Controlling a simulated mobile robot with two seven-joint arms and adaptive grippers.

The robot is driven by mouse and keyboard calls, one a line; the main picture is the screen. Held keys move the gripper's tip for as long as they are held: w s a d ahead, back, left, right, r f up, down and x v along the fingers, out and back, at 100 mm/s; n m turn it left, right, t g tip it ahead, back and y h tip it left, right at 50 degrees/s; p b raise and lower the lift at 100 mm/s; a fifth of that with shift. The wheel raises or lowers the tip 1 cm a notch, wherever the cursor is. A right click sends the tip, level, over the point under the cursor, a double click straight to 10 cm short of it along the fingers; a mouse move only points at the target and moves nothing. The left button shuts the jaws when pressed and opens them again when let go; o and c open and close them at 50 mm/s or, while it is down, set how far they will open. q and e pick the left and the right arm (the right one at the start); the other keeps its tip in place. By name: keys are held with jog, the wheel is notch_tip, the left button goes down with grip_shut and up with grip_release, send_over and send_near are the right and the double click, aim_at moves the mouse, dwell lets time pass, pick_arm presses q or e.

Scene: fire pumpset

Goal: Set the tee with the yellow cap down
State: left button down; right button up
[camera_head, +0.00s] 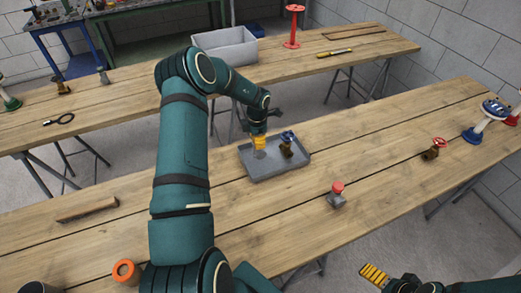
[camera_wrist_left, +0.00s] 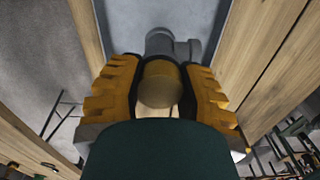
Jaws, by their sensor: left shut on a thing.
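My left gripper (camera_head: 258,141) points down over the left part of the grey tray (camera_head: 284,170) on the near bench. In the left wrist view my left gripper (camera_wrist_left: 160,95) is shut on the yellow cap (camera_wrist_left: 160,84), one finger on each side. The grey tee (camera_wrist_left: 173,46) shows beyond the cap. In the head view the tee (camera_head: 259,154) is small and partly hidden under the fingers; I cannot tell whether it touches the tray floor. My right gripper (camera_head: 374,275) is at the lower right, away from the bench top; its opening is unclear.
A brass valve with a blue handle (camera_head: 287,146) stands in the tray, right of the tee. A grey part with a red knob (camera_head: 337,194) and a red-wheeled valve (camera_head: 434,149) stand to the right. A grey bin (camera_head: 224,46) is on the far bench.

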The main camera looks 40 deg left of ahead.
pick_arm(q)
jog(key=shift+w+f, duration=0.1)
jog(key=shift+f, duration=2.35)
jog(key=c, duration=0.7)
grip_release()
jog(key=shift+f, duration=0.1)
notch_tip(320, 180, up, 12)
jog(key=shift+r, duration=0.15)
